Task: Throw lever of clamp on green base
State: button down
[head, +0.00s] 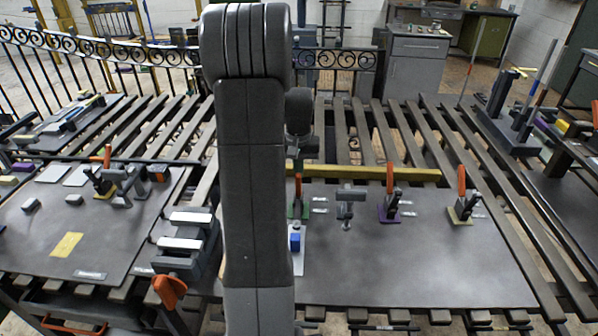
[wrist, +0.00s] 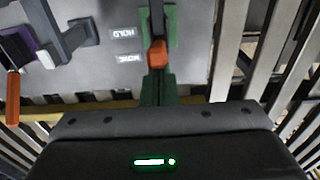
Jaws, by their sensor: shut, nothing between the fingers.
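The clamp on the green base (head: 305,211) stands on the dark board, just right of my arm and partly hidden by it in the head view. Its orange lever (head: 298,184) points up there. In the wrist view the green base (wrist: 173,28) is at the top centre, and the lever's orange end (wrist: 157,54) points toward the camera. My gripper (wrist: 158,78) is shut and empty, with its fingertips close to the orange end. I cannot tell whether they touch it.
A grey fixture (head: 346,205), a clamp on a purple base (head: 389,214) and one on a yellow base (head: 459,217) stand to the right. A yellow bar (head: 372,173) runs behind them. The board's front right is clear.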

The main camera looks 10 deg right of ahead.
jog(key=shift+s+a+f, duration=0.1)
jog(key=shift+s+f, duration=0.2)
jog(key=shift+s, duration=0.05)
jog(key=shift+w+r, duration=0.15)
jog(key=shift+r, duration=0.35)
notch_tip(320, 180, up, 13)
jog(key=b, duration=0.1)
jog(key=shift+s+r, duration=0.2)
jog(key=shift+s, duration=0.05)
notch_tip(320, 180, down, 11)
jog(key=shift+w+f+p, duration=0.1)
jog(key=shift+p, duration=0.25)
dwell(0.4)
